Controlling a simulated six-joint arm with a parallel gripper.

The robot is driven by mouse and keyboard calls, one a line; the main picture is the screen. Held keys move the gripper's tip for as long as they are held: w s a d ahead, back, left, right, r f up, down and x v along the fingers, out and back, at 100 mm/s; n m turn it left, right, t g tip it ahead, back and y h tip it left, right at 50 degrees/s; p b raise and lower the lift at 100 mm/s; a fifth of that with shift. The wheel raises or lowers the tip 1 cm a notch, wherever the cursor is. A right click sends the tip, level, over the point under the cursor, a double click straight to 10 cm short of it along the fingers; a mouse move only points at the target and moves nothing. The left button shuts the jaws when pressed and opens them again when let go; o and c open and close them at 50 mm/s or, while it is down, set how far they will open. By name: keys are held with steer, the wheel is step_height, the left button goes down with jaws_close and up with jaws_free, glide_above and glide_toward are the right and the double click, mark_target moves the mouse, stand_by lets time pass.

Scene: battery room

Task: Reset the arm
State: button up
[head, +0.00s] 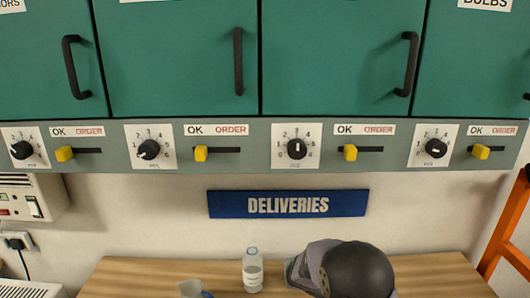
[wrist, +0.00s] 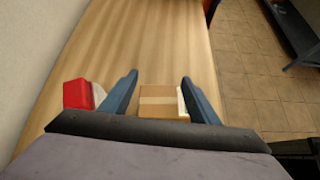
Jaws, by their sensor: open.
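My gripper (wrist: 158,92) shows in the wrist view with its two blue fingers spread apart. It is open. A small cardboard box (wrist: 160,101) shows between and beyond the fingers over the wooden bench; I cannot tell how far below it lies. In the head view, a dark rounded part of my arm (head: 357,270) is at the bottom, in front of the bench, and my fingertips are not visible there.
A red and white object (wrist: 78,94) lies left of the fingers. Green cabinets (head: 180,55) hang above a panel of dials and yellow sliders (head: 201,154). An orange frame (head: 508,235) stands right.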

steer(key=s+m, duration=0.1)
steer(key=s+g+y, duration=0.1)
steer(key=s, duration=0.1)
steer(key=s+m, duration=0.1)
steer(key=s, duration=0.1)
steer(key=shift+d+r+m, duration=0.1)
steer(key=shift+d+m, duration=0.2)
steer(key=shift+d, duration=0.05)
steer(key=s+a+f+m+y+b, duration=0.2)
steer(key=s+a+m+y, duration=0.7)
steer(key=s+a+m, duration=0.5)
steer(key=shift+s+a+f+m+t+y+b, duration=0.3)
steer(key=shift+s+a+b, duration=0.1)
steer(key=shift+b, duration=0.25)
